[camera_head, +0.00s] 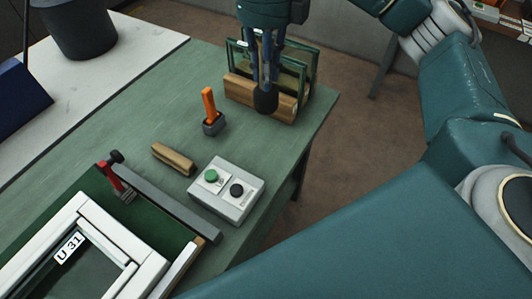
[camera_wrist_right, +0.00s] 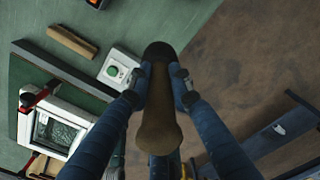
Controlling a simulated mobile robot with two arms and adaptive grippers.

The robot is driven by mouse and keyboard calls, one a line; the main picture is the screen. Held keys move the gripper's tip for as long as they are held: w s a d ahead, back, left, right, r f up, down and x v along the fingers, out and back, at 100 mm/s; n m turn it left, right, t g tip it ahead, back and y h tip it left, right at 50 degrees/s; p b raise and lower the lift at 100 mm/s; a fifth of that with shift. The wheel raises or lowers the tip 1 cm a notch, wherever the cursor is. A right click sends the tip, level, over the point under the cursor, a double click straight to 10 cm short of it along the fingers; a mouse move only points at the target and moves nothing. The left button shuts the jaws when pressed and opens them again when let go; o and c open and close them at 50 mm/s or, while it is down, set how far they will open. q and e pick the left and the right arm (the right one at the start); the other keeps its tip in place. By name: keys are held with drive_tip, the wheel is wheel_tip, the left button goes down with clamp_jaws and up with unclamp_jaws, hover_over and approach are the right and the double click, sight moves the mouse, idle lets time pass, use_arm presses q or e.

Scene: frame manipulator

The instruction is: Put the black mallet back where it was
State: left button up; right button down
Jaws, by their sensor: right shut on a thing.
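The black mallet hangs from my right gripper (camera_head: 267,72), its dark head (camera_head: 265,102) downward. The head appears in front of the wooden block of a green-framed rack (camera_head: 236,88); I cannot tell whether they touch. In the right wrist view the mallet's brown handle (camera_wrist_right: 160,128) points toward the camera and its black head (camera_wrist_right: 158,52) is at the far end. The blue fingers of the right gripper (camera_wrist_right: 159,80) are closed on it from both sides. They partly hide the rack in the head view. My left gripper is not in view.
An orange-handled tool (camera_head: 209,106) stands on the green table (camera_head: 130,115). A wooden block (camera_head: 173,158), a button box (camera_head: 227,190) and a white frame marked U 31 (camera_head: 85,213) with a red-handled clamp (camera_head: 113,177) are nearer. Green tabletop left of the rack is clear.

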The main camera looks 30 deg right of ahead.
drive_tip(key=shift+w+r+m, duration=0.1)
drive_tip(key=shift+r+m, duration=0.1)
drive_tip(key=shift+m, duration=0.2)
drive_tip(key=shift+f, duration=0.1)
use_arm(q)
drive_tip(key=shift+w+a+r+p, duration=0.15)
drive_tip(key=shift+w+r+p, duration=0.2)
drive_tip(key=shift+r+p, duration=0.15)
use_arm(e)
wheel_tip(320, 180, down, 20)
drive_tip(key=shift+m, duration=0.3)
drive_tip(key=shift+d, duration=0.1)
drive_tip(key=c, duration=1.6)
unclamp_jaws()
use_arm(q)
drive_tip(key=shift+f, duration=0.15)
use_arm(e)
drive_tip(key=shift+o, duration=0.2)
